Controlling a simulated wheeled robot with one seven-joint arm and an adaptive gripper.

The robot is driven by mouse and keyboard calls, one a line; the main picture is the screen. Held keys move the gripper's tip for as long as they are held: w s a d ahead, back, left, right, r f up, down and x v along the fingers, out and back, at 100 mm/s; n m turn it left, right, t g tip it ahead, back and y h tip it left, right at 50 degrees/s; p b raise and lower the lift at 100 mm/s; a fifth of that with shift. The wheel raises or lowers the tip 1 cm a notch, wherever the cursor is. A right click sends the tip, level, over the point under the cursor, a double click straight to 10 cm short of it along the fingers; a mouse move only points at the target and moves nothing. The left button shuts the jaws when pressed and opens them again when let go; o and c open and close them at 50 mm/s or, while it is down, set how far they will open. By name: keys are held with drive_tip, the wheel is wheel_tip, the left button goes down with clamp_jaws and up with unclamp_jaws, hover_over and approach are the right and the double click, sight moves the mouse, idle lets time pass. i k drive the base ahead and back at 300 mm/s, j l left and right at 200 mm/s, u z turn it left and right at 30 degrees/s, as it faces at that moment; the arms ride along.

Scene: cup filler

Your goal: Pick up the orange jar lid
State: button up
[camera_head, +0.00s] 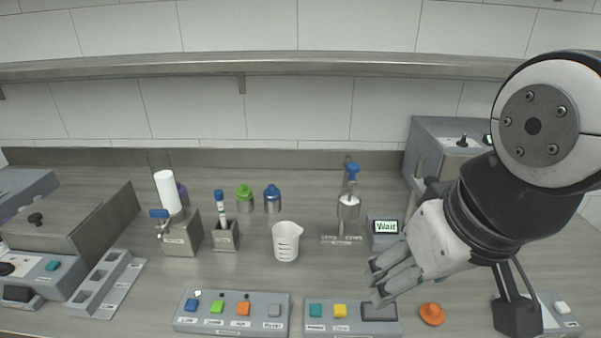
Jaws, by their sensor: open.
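The orange jar lid (432,314) lies on the counter near the front, right of the middle. It is a small disc with a raised knob. My gripper (374,286) is open above the counter, to the left of the lid and a little farther back. Its fingers point down and left, with nothing seen between them. The lid is apart from the gripper and fully in view.
Button panels (232,313) line the front edge. A white measuring cup (286,242), a green-topped jar (244,200), a blue-topped jar (272,200) and a display reading "Wait" (386,228) stand behind. A shelf (300,68) runs along the wall.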

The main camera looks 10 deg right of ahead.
sight(432, 314)
drive_tip(key=k+l, duration=0.2)
drive_tip(key=l, duration=0.15)
drive_tip(key=k+l+u, duration=0.1)
drive_tip(key=l, duration=0.3)
drive_tip(key=k+l, duration=0.25)
drive_tip(key=l, duration=0.1)
